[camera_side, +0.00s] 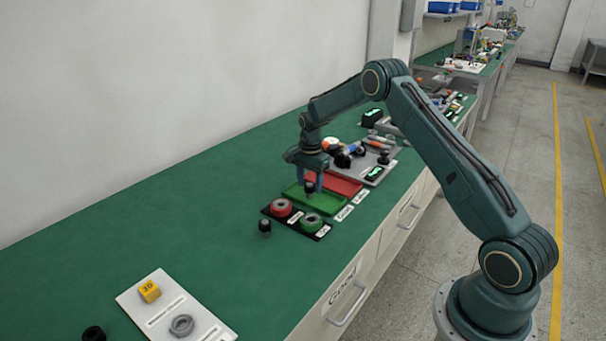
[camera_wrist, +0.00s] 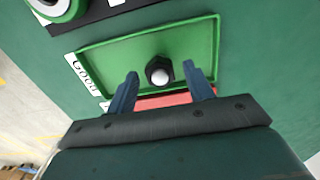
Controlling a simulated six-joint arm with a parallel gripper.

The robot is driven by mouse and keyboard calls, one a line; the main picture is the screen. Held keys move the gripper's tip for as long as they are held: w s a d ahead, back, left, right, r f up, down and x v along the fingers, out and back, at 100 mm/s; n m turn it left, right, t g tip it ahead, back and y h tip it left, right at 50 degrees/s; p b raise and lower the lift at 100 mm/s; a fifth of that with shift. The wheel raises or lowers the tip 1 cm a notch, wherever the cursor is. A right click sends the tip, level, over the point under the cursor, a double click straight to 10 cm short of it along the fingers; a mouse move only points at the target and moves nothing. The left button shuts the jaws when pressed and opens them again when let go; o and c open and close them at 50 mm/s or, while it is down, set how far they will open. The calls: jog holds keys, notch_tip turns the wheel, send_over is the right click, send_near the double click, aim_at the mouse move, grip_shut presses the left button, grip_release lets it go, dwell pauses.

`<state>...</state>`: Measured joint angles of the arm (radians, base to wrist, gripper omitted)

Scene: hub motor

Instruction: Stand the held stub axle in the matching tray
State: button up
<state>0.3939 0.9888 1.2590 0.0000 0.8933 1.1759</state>
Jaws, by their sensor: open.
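The stub axle, a dark piece with a pale round tip (camera_wrist: 159,71), is seen from above in the wrist view, inside the green tray (camera_wrist: 205,33) near its middle. It appears to stand upright there, tip towards the camera. My gripper (camera_wrist: 163,72) is open, with one finger on each side of the axle and a gap to both. In the side view my gripper (camera_side: 309,180) is low over the green tray (camera_side: 292,193), and the dark axle (camera_side: 309,188) shows between the fingers. The tray's label reads "Good". The axle's base is hard to make out.
A red tray (camera_side: 345,186) lies right beside the green one. A black board (camera_side: 297,223) with a red ring part (camera_side: 281,207) and a green ring part (camera_side: 311,220) is in front. Another dark stub (camera_side: 264,226) stands nearby. A white tray (camera_side: 165,301) is farther off, with clear bench between.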

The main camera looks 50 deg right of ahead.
aim_at(310, 184)
notch_tip(310, 184, up, 12)
jog(key=shift+r, duration=0.15)
dwell(0.6)
dwell(0.4)
jog(key=s+a+r+n+t, duration=0.3)
jog(key=s+a+r+n, duration=0.6)
jog(key=s+a+r, duration=0.7)
jog(key=s+a+n+t, duration=0.1)
jog(key=s+a+n, duration=0.2)
jog(key=s, duration=0.7)
jog(key=s+a+n+t, duration=0.1)
jog(key=s+a+n, duration=0.2)
jog(key=s+n, duration=0.3)
jog(key=s, duration=0.4)
jog(key=shift+a+t, duration=0.2)
jog(key=shift+t, duration=0.1)
